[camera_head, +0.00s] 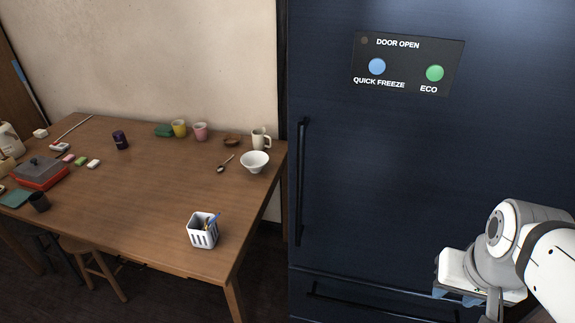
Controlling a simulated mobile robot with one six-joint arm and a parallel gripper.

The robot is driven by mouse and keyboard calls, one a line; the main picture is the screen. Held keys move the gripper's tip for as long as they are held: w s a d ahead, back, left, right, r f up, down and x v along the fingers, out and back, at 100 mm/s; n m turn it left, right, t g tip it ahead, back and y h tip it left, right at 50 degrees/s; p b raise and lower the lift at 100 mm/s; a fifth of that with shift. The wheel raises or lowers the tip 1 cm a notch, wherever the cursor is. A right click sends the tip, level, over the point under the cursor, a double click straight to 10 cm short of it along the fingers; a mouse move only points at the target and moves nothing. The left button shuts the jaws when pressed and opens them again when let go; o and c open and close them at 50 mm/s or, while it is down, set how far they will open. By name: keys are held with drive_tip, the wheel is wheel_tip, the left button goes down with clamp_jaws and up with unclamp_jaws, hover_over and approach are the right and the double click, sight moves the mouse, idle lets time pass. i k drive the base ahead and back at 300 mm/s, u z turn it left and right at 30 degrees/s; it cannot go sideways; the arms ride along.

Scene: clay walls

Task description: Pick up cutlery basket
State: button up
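The cutlery basket (203,231) is a small white slotted holder. It stands upright near the front right corner of the wooden table (150,200). A blue item and an orange-brown one stick out of its top. My gripper (462,298) is at the lower right, in front of the dark fridge and well to the right of the basket. Its fingers are only partly visible, so I cannot tell whether it is open or shut.
A white bowl (255,161), a spoon (225,164), a cream mug (261,138) and other cups stand toward the table's back right. A red dish with a grey lid (40,172) is at the left. The dark fridge (400,170) fills the right. The tabletop left of the basket is clear.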

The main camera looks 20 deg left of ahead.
sight(206, 240)
drive_tip(key=z, duration=2.25)
drive_tip(key=k, duration=2.55)
drive_tip(key=u, duration=2.35)
drive_tip(key=i, duration=1)
